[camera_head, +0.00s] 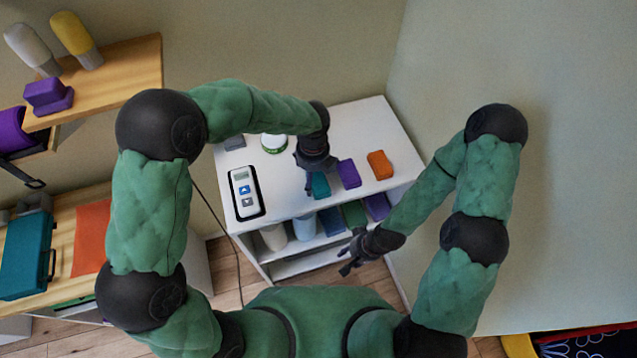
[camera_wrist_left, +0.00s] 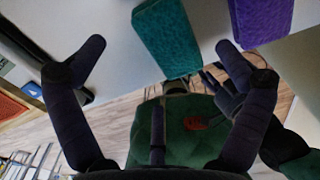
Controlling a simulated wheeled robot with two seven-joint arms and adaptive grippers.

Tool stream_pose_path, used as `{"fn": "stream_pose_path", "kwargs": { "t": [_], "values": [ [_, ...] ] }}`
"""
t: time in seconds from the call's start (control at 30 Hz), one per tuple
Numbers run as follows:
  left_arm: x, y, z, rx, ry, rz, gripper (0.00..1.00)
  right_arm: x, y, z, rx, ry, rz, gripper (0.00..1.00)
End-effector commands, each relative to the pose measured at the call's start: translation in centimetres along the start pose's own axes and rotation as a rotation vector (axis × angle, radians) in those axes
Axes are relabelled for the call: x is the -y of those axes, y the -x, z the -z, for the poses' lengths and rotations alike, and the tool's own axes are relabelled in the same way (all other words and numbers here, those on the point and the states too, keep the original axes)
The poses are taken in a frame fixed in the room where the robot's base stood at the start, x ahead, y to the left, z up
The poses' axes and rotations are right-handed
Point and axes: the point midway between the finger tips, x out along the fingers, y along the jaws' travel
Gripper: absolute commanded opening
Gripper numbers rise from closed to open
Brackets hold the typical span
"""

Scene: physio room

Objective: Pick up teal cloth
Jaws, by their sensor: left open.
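The teal cloth (camera_head: 320,185) is a small folded block near the front edge of the white shelf top. In the left wrist view the teal cloth (camera_wrist_left: 168,38) lies ahead of and between the spread fingers, apart from them. My left gripper (camera_head: 310,182) is above the shelf top beside the teal cloth and partly hides it. In the left wrist view my left gripper (camera_wrist_left: 158,55) is open and empty. My right gripper (camera_head: 347,262) is lower, in front of the shelf, with nothing visible in it; its fingers look spread.
A purple cloth (camera_head: 349,174) lies close to the right of the teal one, then an orange cloth (camera_head: 380,165). A white device (camera_head: 244,190) and a green-and-white tub (camera_head: 273,144) stand to the left. The white shelf top (camera_head: 370,125) is clear at the back. A wall borders the right.

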Motion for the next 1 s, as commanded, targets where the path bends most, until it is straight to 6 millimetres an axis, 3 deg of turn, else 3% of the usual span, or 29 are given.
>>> {"fn": "stream_pose_path", "kwargs": {
  "t": [0.3, 0.6, 0.8, 1.0],
  "values": [
    [0.2, -4.3, 0.0, -0.002, 0.001, -0.002, 1.0, -0.5, -1.4, 0.1, 0.0, 0.0, 0.0, 0.4],
    [0.3, -4.8, 0.0, 0.0, 0.001, 0.0, 1.0, -0.5, -1.4, 0.1, 0.0, 0.0, 0.0, 0.4],
    [0.3, -4.8, 0.0, -0.001, 0.001, 0.0, 0.43, -0.5, -1.4, 0.1, 0.0, 0.0, 0.0, 0.4],
    [0.2, -4.8, 0.1, -0.001, 0.0, -0.001, 0.42, -0.5, -1.4, 0.1, 0.0, 0.0, 0.0, 0.4]
  ]
}}
